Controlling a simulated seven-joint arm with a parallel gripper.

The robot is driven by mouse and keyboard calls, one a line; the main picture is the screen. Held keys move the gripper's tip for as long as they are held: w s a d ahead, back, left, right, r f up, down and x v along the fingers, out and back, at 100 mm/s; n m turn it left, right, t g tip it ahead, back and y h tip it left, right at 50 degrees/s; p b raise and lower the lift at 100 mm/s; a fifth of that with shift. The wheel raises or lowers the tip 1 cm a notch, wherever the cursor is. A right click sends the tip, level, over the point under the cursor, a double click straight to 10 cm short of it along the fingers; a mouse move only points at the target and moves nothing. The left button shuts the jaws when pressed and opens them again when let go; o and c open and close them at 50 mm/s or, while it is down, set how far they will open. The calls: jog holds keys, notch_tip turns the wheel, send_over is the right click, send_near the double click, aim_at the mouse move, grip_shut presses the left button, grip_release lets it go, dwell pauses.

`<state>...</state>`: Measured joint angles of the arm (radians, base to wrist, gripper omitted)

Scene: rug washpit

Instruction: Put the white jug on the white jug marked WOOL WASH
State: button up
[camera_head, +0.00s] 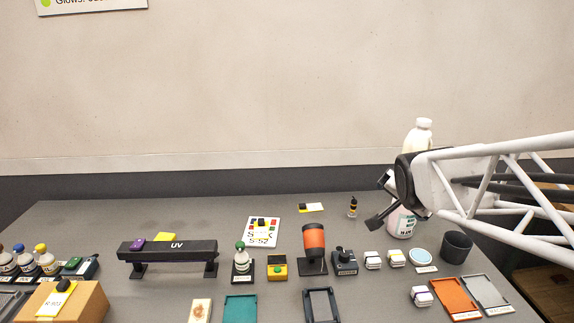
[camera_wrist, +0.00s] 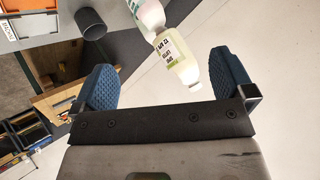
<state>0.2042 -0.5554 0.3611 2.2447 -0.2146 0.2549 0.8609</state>
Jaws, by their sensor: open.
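A white jug (camera_head: 421,130) with a white cap rises behind my wrist in the head view, its middle hidden by my arm. Below it, a jug with a pink label (camera_head: 400,224) stands on the table; its label text is too small to read.
A dark cup (camera_head: 457,247), a round blue-white dish (camera_head: 420,257) and orange (camera_head: 456,298) and grey trays (camera_head: 485,292) lie at the right. An orange-black tumbler (camera_head: 314,245) stands mid-table, a UV bar (camera_head: 170,248) to its left. The back-left tabletop is clear.

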jog(key=s+a+f+n+g, duration=0.1)
jog(key=s+a+n+g, duration=0.1)
jog(key=s, duration=0.4)
jog(key=s+a+f+n+g+y, duration=0.1)
jog(key=s+a+f+n+g, duration=0.1)
jog(key=s+a+n, duration=0.2)
jog(key=s+a+f+n+g+y, duration=0.1)
jog(key=s+a+n, duration=0.3)
jog(key=s, duration=0.6)
jog(key=shift+s+a+f+g, duration=0.25)
jog(key=shift+a+f+g, duration=0.25)
jog(key=shift+g, duration=0.3)
